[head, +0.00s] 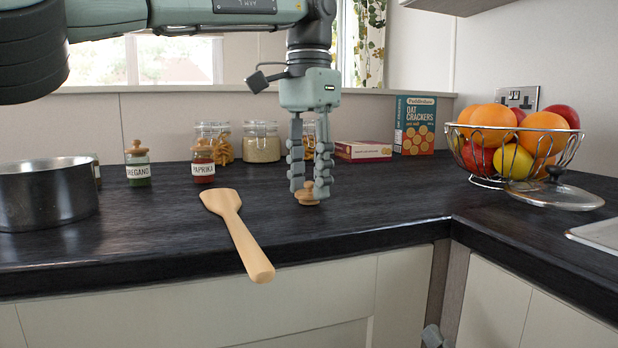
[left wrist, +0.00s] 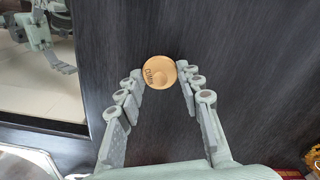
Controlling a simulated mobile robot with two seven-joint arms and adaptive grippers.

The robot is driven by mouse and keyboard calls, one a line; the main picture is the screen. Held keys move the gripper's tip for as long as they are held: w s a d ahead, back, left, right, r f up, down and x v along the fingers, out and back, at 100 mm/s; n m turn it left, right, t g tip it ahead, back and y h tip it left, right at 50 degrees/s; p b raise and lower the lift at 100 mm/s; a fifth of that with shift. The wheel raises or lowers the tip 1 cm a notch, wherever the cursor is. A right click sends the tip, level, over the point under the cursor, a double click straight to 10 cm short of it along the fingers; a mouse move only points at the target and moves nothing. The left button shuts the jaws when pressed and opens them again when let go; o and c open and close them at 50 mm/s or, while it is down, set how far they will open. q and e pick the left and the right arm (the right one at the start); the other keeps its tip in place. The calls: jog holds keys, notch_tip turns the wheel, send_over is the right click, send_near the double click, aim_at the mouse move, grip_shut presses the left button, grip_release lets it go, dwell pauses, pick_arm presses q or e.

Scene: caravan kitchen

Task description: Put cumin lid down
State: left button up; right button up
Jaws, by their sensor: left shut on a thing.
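The cumin lid (head: 308,194) is a small round wooden lid with a knob. It is between the fingertips of my left gripper (head: 310,188), which is shut on it, at or just above the dark worktop (head: 400,195). I cannot tell whether its underside touches the worktop. In the left wrist view the lid (left wrist: 159,72) shows from above, with dark lettering, between the tips of my left gripper (left wrist: 160,76). A small part of my right gripper (head: 432,336) shows below the worktop edge.
A wooden spatula (head: 240,232) lies left of the lid, its handle over the front edge. Oregano (head: 137,165) and paprika (head: 203,163) jars and a pot (head: 45,197) stand further left. A fruit basket (head: 485,181) and glass lid (head: 556,194) are at right.

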aim_at(309, 181)
pick_arm(q)
jog(key=shift+f, duration=0.15)
pick_arm(e)
jog(key=shift+s+r, duration=0.1)
jog(key=shift+r, duration=0.05)
pick_arm(q)
jog(key=o, duration=0.8)
pick_arm(e)
jog(key=shift+d+r, duration=0.1)
jog(key=shift+r, duration=0.05)
pick_arm(q)
jog(key=shift+r, duration=0.5)
notch_tip(309, 181, up, 3)
jog(key=shift+f+p, duration=0.1)
jog(key=shift+p, duration=0.6)
notch_tip(309, 181, up, 4)
jog(key=shift+f+p, duration=0.15)
jog(key=shift+p, duration=0.55)
pick_arm(e)
notch_tip(309, 181, down, 12)
jog(key=w+d+g+h, duration=0.2)
jog(key=g+h, duration=0.1)
jog(key=g, duration=0.3)
jog(key=shift+w+d+r, duration=0.2)
jog(key=shift+w+r, duration=0.05)
jog(key=shift+w, duration=0.1)
